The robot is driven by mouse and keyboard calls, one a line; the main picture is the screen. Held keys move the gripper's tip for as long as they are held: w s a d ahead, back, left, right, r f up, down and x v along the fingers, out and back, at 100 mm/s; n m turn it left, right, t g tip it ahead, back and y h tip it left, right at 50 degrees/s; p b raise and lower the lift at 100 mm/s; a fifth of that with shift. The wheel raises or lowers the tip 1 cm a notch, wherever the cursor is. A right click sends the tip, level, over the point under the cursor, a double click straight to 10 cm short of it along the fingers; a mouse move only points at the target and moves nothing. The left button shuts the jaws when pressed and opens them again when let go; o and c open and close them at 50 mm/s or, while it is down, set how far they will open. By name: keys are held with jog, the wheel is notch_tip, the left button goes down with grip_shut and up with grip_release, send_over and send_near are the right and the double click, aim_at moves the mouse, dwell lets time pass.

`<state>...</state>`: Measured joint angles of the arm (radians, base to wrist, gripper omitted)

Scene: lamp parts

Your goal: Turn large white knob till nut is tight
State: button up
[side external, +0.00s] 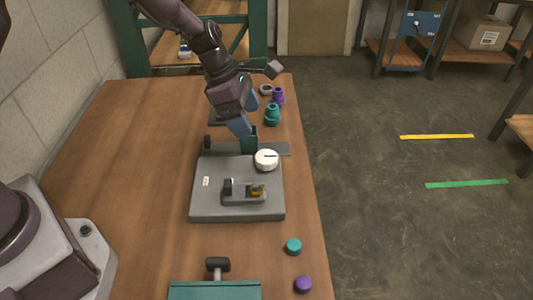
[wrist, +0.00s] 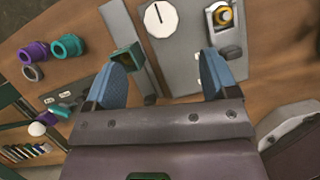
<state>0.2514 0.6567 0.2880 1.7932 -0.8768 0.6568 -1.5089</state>
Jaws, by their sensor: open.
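The large white knob (side external: 266,160) sits on the right back part of a grey fixture board (side external: 215,210), with a dark line on its top. In the wrist view the knob (wrist: 160,19) is at the top, beyond my fingertips. A brass-coloured nut (side external: 257,190) sits in a small grey bracket at the front of the board; in the wrist view the nut (wrist: 224,16) is at the upper right. My gripper (side external: 245,114) is open with blue fingers, above the back of the board and behind the knob. The fingers (wrist: 168,72) are wide apart and hold nothing.
A dark green block (side external: 249,140) stands beside the knob, close to my fingers. Teal (side external: 272,115) and purple (side external: 278,97) parts stand at the back right. Teal (side external: 293,246) and purple (side external: 303,284) caps lie at the front right. The table left of the board is clear.

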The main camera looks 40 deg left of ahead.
aim_at(268, 156)
jog(key=x, duration=1.1)
jog(key=shift+f, duration=0.4)
jog(key=c, duration=0.9)
